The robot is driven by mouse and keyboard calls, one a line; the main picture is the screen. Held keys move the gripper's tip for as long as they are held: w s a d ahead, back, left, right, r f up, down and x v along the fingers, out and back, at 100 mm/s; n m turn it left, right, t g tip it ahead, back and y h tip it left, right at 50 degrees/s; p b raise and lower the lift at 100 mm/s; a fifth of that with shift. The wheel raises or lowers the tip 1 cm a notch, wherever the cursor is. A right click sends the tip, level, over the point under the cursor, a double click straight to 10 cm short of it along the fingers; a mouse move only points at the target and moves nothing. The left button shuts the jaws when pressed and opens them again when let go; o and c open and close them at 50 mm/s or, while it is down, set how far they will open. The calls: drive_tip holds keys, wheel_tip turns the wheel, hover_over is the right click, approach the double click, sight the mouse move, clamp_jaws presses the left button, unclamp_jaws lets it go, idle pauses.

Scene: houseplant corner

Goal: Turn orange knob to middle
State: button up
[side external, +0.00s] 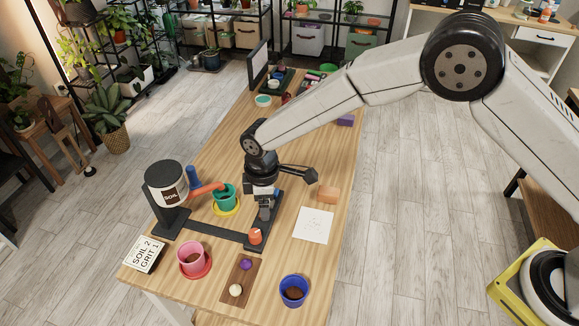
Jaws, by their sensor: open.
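The orange knob (255,236) sits on the dark base near the front right end of the black bar, in the side external view. My gripper (267,212) points down just above and slightly behind the knob. Its jaws are open, and no object shows between them. Whether a fingertip touches the knob is too small to tell. The knob's pointer or turn angle cannot be made out.
A soil dispenser (167,185) stands at left by a green pot (226,195). A pink pot (192,257), a blue pot (293,290) and a brown mat (233,293) with two balls are in front. A white sheet (313,225) and an orange block (328,194) lie at right.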

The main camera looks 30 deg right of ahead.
sight(255, 232)
drive_tip(key=shift+n, duration=0.7)
drive_tip(key=a+f, duration=0.2)
drive_tip(key=a, duration=0.1)
drive_tip(key=shift+s+a, duration=0.15)
drive_tip(key=shift+a, duration=0.05)
drive_tip(key=shift+f, duration=0.25)
drive_tip(key=shift+f, duration=3.7)
clamp_jaws()
